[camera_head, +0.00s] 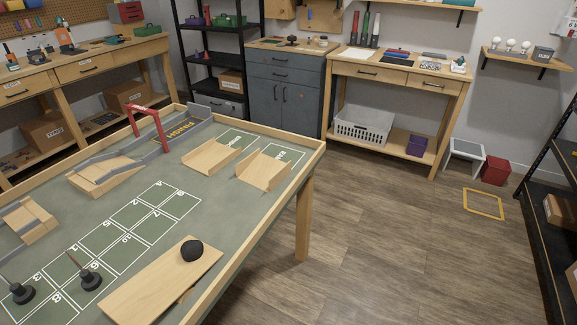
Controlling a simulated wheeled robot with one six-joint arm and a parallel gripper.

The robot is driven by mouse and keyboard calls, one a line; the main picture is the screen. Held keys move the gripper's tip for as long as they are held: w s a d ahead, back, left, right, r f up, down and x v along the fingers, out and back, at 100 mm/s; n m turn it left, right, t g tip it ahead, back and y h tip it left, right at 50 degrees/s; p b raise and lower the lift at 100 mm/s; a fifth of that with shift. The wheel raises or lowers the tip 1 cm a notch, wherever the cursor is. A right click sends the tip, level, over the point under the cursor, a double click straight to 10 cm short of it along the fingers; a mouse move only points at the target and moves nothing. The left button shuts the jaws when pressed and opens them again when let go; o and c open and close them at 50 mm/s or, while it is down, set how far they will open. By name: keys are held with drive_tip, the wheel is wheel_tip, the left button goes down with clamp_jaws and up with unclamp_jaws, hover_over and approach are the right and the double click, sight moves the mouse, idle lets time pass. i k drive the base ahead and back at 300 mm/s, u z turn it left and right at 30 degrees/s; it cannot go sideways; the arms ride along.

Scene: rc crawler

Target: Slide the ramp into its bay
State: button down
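Two small wooden ramps with raised side edges sit near the far right corner of the table. The left ramp (210,157) lies just in front of a white-outlined bay (239,138), overlapping its near part. The right ramp (262,173) lies partly over another white-outlined bay (292,153), near the table's right rim. Both bays carry white lettering too small to read. I cannot tell which ramp the task means. My gripper is not in view.
A numbered white grid (127,232) fills the middle. A red gate (147,125) and wooden bridge (101,173) stand at the back left.

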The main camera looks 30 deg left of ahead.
sight(264, 172)
drive_tip(key=i, duration=2.5)
drive_tip(key=u, duration=3.05)
